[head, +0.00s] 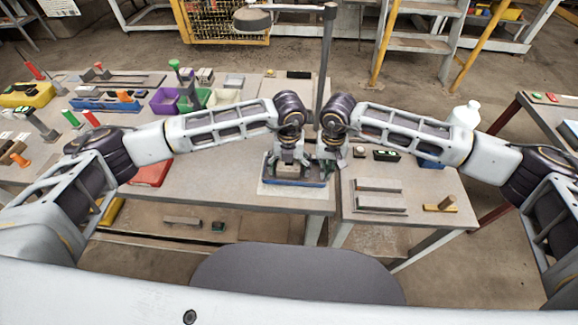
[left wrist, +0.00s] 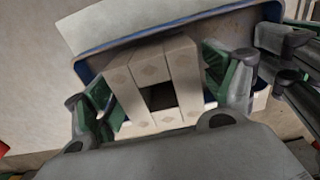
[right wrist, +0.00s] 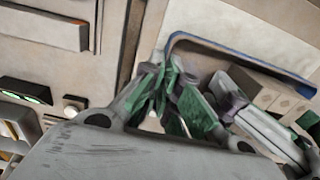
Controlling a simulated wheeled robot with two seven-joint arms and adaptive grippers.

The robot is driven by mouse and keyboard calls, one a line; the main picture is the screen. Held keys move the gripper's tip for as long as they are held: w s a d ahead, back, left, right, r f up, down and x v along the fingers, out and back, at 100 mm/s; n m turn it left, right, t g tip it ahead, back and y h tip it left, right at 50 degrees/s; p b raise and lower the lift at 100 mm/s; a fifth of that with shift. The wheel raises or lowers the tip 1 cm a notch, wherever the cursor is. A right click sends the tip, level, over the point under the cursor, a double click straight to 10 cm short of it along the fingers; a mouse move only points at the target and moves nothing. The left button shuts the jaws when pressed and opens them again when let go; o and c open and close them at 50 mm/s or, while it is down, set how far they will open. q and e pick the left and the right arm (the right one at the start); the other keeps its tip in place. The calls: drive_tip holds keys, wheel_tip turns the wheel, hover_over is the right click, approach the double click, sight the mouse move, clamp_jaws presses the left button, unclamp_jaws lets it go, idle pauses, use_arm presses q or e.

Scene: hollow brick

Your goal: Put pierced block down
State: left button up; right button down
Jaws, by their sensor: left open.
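The pierced block (left wrist: 183,75) is pale, with a dark square hole in its middle. It rests in a shallow blue-rimmed tray (left wrist: 150,38). In the head view the block (head: 288,170) is mostly hidden by my grippers, and the tray (head: 268,178) shows around it. My left gripper (left wrist: 160,88) is open, its green-padded fingers on either side of the block; a gap shows beside the pads. My right gripper (right wrist: 168,78) is to the right of the block, with its fingertips close together and nothing seen between them. The block's side shows in the right wrist view (right wrist: 268,98).
A lamp post (head: 325,65) stands just behind the grippers. The right-hand table holds grey bars (head: 380,184) and a wooden piece (head: 441,205). Bins (head: 165,100) and tools crowd the left table. A white bottle (head: 465,115) stands behind my right forearm.

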use_arm(q)
drive_tip(key=shift+r, duration=0.1)
wheel_tip(320, 180, up, 12)
idle(0.8)
use_arm(e)
drive_tip(key=c, duration=1.6)
unclamp_jaws()
drive_tip(key=shift+o, duration=0.2)
drive_tip(key=shift+r, duration=0.1)
wheel_tip(320, 180, up, 12)
